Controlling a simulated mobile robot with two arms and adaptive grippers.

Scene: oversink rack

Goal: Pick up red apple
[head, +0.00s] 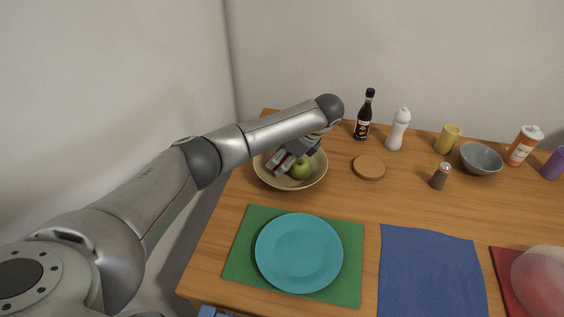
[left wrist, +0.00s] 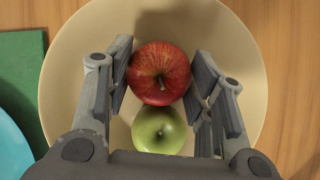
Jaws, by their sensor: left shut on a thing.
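The red apple (left wrist: 159,73) sits in a beige bowl (left wrist: 68,62) in the left wrist view, between the two fingers of my left gripper (left wrist: 161,83). The gripper is shut on it. A green apple (left wrist: 159,130) lies in the bowl right beside the red one, nearer the gripper's palm. In the head view the bowl (head: 319,176) stands at the table's back left, with my left gripper (head: 285,164) reaching down into it. The green apple (head: 300,170) shows there; the red apple is mostly hidden by the gripper. My right gripper is not in view.
A teal plate (head: 299,252) on a green placemat (head: 239,256) lies in front of the bowl. A cork coaster (head: 369,167), dark bottle (head: 364,116) and white bottle (head: 398,130) stand to the right. A grey bowl (head: 481,158) is farther right. A blue cloth (head: 430,270) lies in front.

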